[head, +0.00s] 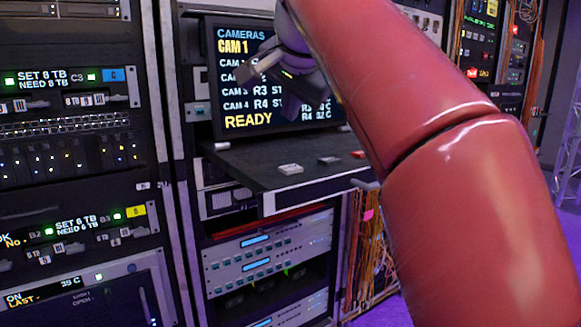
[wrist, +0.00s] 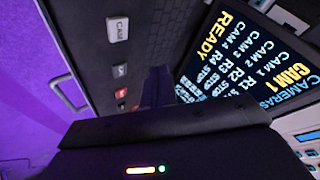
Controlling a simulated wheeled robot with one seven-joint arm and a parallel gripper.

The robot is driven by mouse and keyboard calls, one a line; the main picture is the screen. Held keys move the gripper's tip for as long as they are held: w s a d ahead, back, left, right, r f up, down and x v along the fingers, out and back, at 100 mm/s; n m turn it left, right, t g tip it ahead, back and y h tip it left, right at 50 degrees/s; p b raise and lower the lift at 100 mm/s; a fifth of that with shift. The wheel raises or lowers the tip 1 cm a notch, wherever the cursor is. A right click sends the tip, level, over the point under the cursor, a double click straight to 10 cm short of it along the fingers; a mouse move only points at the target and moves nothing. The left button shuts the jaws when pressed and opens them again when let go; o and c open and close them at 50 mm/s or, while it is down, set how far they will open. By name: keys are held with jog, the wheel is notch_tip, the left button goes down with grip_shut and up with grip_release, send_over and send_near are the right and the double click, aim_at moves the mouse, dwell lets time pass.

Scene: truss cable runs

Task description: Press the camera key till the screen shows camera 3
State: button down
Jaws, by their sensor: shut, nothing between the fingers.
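The screen (head: 228,75) is headed CAMERAS, with CAM 1 in large yellow letters, a list of cameras below and READY at the bottom. It also shows, turned, in the wrist view (wrist: 245,60). The white camera key (head: 290,169), the leftmost on the dark shelf, is marked CAM in the wrist view (wrist: 117,28). My gripper (head: 244,73) is in front of the screen, above the shelf and apart from the key, and covers part of the list. Its shut, empty fingers (wrist: 157,84) point towards the shelf side of the wrist view.
A pale key (head: 328,161) and a red key (head: 358,154) sit right of the camera key on the shelf (head: 250,165). Rack units (head: 265,250) fill the space below. Another rack (head: 70,150) stands at left. My red arm hides the shelf's right end.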

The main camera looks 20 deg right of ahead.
aim_at(291, 169)
notch_tip(291, 169, down, 7)
jog(key=b, duration=0.5)
jog(key=shift+r, duration=0.1)
dwell(1.7)
jog(key=shift+f, duration=0.4)
jog(key=shift+f+b, duration=0.45)
jog(key=shift+b, duration=0.15)
dwell(0.4)
jog(key=shift+r, duration=0.15)
jog(key=shift+r+p, duration=0.75)
jog(key=shift+p, duration=0.2)
notch_tip(291, 169, up, 5)
jog(key=p, duration=0.4)
dwell(2.2)
